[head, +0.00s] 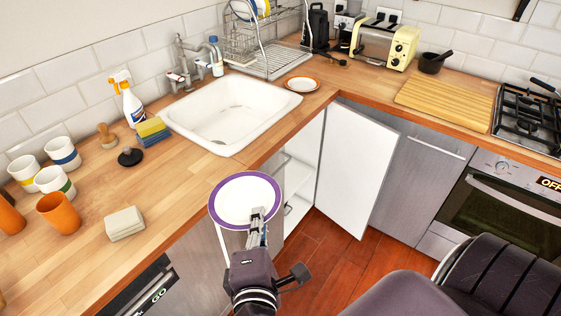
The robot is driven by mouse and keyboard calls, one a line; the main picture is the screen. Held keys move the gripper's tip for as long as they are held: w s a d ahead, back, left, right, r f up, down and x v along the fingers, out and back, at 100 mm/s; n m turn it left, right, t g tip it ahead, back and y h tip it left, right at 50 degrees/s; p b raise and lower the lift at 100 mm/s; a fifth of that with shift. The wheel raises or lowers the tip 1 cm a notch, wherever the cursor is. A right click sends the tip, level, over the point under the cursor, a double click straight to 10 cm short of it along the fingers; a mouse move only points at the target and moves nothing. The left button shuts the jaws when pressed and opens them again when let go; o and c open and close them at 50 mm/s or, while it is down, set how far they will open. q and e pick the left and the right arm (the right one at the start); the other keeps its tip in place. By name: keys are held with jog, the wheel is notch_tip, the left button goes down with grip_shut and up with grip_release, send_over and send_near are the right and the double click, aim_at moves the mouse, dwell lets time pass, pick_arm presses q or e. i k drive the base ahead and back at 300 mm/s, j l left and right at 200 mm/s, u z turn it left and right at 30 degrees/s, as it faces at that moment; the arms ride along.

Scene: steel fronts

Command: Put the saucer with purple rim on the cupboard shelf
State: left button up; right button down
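The saucer with purple rim (244,199) is white inside and is held out in front of the counter's front edge. The white cupboard shelf (297,176) shows inside, just right of and beyond the saucer. Part of the cupboard's inside is hidden by the saucer and the counter.
A saucer with orange rim (301,84) lies on the counter right of the sink (232,112). Cups (62,153), a sponge stack (152,131) and a spray bottle (128,101) stand on the left counter. The open door limits room on the right. Wooden floor (335,255) is clear below.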

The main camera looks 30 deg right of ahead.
aim_at(296, 187)
jog(key=l+u, duration=0.1)
jog(key=l, duration=0.6)
jog(key=k+l+u, duration=0.15)
jog(key=l, duration=0.6)
